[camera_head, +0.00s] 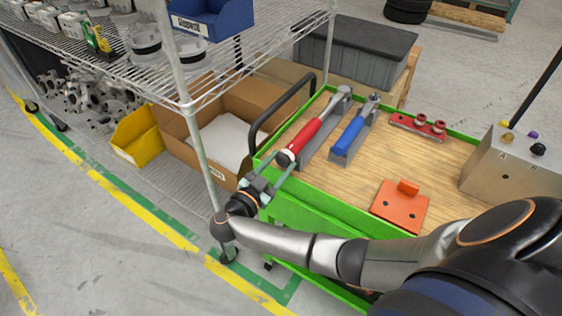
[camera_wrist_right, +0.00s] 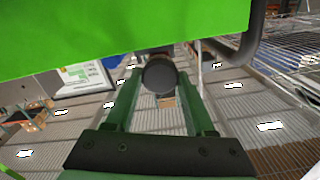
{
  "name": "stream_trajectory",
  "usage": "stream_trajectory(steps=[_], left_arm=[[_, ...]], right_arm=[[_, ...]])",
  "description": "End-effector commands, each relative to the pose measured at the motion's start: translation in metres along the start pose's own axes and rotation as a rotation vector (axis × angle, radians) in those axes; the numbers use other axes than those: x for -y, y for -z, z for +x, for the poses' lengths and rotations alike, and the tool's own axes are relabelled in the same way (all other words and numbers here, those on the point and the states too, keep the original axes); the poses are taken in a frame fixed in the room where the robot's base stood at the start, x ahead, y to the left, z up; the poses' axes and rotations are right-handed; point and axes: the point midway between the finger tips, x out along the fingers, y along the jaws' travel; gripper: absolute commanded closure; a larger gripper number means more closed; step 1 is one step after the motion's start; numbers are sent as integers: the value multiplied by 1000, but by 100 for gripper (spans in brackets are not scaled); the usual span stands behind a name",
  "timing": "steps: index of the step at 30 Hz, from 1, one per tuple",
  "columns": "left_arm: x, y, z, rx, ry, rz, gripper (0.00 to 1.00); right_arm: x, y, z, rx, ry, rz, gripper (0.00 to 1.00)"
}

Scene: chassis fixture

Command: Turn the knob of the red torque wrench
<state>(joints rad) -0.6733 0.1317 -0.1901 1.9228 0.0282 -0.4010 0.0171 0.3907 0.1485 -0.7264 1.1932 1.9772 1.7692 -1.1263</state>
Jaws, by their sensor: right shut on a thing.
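The red torque wrench (camera_head: 311,133) lies in a grey holder at the left end of the wooden cart top, its dark knob end (camera_head: 284,158) towards the near left edge. My right gripper (camera_head: 277,165) reaches up over the cart's green edge to that end. In the right wrist view the round dark knob (camera_wrist_right: 159,75) sits between the two green fingers, and the gripper is shut on it. The fingertips' contact is partly hidden in the head view. My left gripper is not in view.
A blue torque wrench (camera_head: 349,134) lies in its own holder just right of the red one. A red part (camera_head: 418,125), an orange block (camera_head: 400,207) and a metal box (camera_head: 515,165) are on the cart. A black handle (camera_head: 283,105) and a wire shelf (camera_head: 190,103) stand close left.

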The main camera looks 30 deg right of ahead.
Motion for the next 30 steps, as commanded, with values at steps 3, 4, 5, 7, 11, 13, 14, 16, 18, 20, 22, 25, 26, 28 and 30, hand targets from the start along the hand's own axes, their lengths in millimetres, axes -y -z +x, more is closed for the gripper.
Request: stream_trajectory(steps=[3,4,5,7,11,13,14,16,18,20,22,25,26,28,30], left_arm=[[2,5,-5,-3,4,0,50],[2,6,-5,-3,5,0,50],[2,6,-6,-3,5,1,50],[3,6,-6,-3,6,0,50],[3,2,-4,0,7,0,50],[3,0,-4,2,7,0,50],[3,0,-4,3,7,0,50],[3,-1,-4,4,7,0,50],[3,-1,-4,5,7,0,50],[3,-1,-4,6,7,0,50],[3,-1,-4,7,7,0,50],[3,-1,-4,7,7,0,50],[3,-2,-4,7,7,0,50],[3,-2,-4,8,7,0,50],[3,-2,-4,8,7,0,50]], right_arm=[[0,2,-1,0,-1,31,100],[-1,2,0,-1,-1,38,100],[-2,1,0,-1,-2,46,100],[-4,0,0,-3,-3,69,100],[-5,-2,1,-6,-4,133,100],[-5,-1,1,-7,-3,154,100],[-5,-1,2,-8,-3,158,100],[-5,0,2,-10,-3,163,100],[-6,0,2,-10,-3,163,100],[-6,0,2,-10,-4,162,100],[-6,0,2,-11,-4,161,100],[-6,0,3,-10,-5,161,38],[-6,0,2,-10,-4,161,35],[-6,0,2,-9,-4,161,27],[-6,-1,2,-9,-3,161,19]])
